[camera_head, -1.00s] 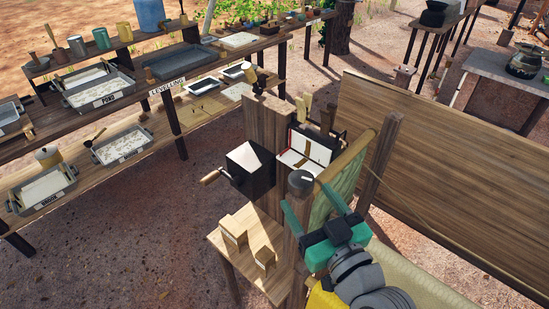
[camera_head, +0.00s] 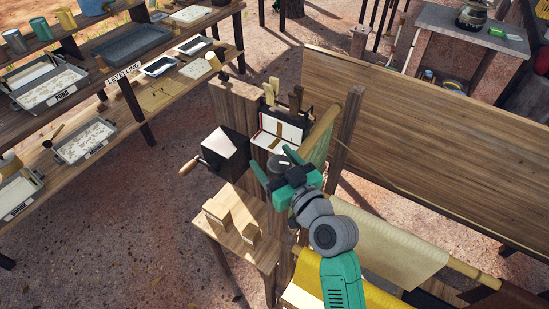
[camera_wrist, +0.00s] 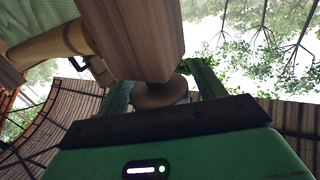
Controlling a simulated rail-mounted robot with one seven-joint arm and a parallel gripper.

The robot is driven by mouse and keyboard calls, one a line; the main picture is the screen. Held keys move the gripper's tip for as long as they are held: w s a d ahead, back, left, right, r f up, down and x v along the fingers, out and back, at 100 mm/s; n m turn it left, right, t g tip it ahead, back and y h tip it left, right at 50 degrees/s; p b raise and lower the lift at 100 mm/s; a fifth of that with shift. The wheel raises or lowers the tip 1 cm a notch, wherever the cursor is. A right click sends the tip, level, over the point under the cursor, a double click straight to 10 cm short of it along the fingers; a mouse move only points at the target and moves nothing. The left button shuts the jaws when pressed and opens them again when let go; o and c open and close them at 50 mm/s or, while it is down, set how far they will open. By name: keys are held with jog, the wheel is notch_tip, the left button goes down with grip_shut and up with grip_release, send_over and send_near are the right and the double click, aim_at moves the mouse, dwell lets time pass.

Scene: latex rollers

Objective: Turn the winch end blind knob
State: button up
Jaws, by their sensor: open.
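The blind knob (camera_head: 280,160) is a round grey cap at the end of a wooden post beside the rolled blind. In the wrist view the knob (camera_wrist: 158,96) is a brownish disc at the end of the thick wooden post (camera_wrist: 135,35). My gripper (camera_head: 272,163) is open, with its green fingers around the knob. In the wrist view my gripper (camera_wrist: 163,88) has one finger on each side of it. Part of the knob is hidden by the post and the gripper body, and I cannot tell whether either finger touches it.
A dark box with a crank handle (camera_head: 188,166) stands left of the post, above a small wooden table (camera_head: 228,238). An open white-faced case (camera_head: 280,128) is just behind. A large wooden panel (camera_head: 430,130) stands right. Shelves with trays (camera_head: 130,50) are left.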

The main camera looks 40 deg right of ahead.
jog(key=c, duration=1)
jog(key=f+b, duration=0.1)
jog(key=b, duration=0.2)
jog(key=shift+n+y+b, duration=0.3)
jog(key=shift+y, duration=0.1)
jog(key=n+y+b, duration=0.2)
jog(key=y+b, duration=0.1)
jog(key=b, duration=0.3)
jog(key=shift+a+f+b, duration=0.15)
jog(key=shift+b, duration=0.15)
jog(key=n+y+b, duration=0.1)
jog(key=y+b, duration=0.1)
jog(key=b, duration=0.1)
jog(key=shift+a, duration=0.1)
jog(key=shift+a+r+n+y+b, duration=0.15)
jog(key=shift+r+n+y+b, duration=0.45)
jog(key=shift+n+y+b, duration=0.55)
jog(key=shift+m, duration=0.25)
jog(key=o, duration=1)
